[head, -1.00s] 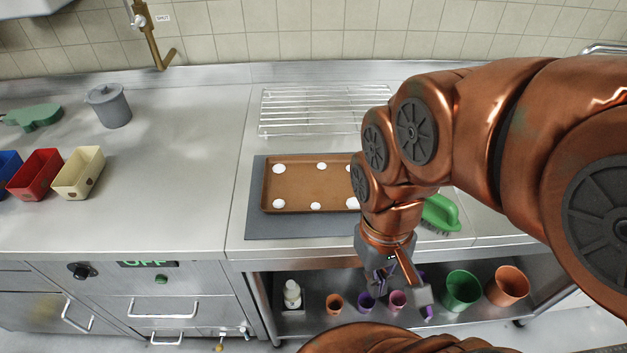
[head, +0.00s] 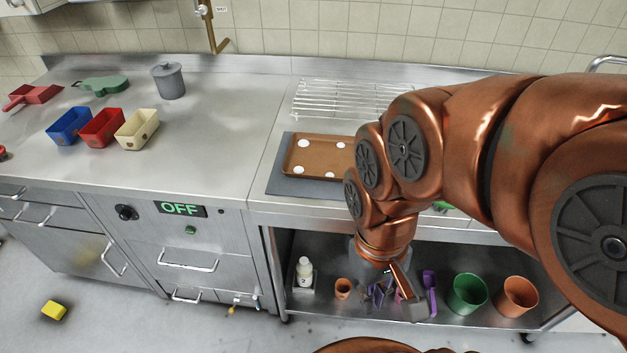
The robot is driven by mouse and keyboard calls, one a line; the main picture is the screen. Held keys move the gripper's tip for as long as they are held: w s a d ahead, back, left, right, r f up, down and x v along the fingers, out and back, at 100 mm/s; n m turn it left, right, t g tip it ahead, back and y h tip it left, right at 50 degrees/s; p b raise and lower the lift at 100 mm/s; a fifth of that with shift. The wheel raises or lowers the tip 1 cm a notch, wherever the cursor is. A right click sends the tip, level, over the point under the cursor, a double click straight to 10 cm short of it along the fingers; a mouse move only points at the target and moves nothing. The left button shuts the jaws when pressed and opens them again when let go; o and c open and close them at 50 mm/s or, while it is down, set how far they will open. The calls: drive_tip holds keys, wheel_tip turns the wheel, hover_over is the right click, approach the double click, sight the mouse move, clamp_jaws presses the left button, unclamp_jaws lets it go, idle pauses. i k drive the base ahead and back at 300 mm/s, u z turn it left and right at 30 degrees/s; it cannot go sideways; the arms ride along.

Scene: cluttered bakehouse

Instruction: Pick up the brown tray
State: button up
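The brown tray (head: 318,173) lies flat on a dark grey mat (head: 285,183) on the steel counter, with several round white pieces on it. Its right part is hidden behind my arm. My gripper (head: 392,296) hangs in front of the counter, below and to the right of the tray and apart from it. It overlaps the lower shelf in the picture. Its fingers are small and mixed with the purple items behind, so I cannot tell whether they are open.
A wire rack (head: 350,100) lies behind the tray. Blue (head: 68,127), red (head: 101,128) and cream (head: 136,130) bins and a grey lidded pot (head: 169,81) stand left. Green (head: 467,294) and orange (head: 516,297) cups stand on the lower shelf (head: 330,255). A yellow block (head: 54,310) lies on the floor.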

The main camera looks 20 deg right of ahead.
sight(316, 155)
drive_tip(key=u, duration=0.3)
drive_tip(key=k, duration=0.75)
drive_tip(key=u, duration=1.6)
drive_tip(key=i, duration=1.5)
drive_tip(key=z, duration=0.7)
drive_tip(key=i, duration=0.4)
drive_tip(key=z, duration=0.45)
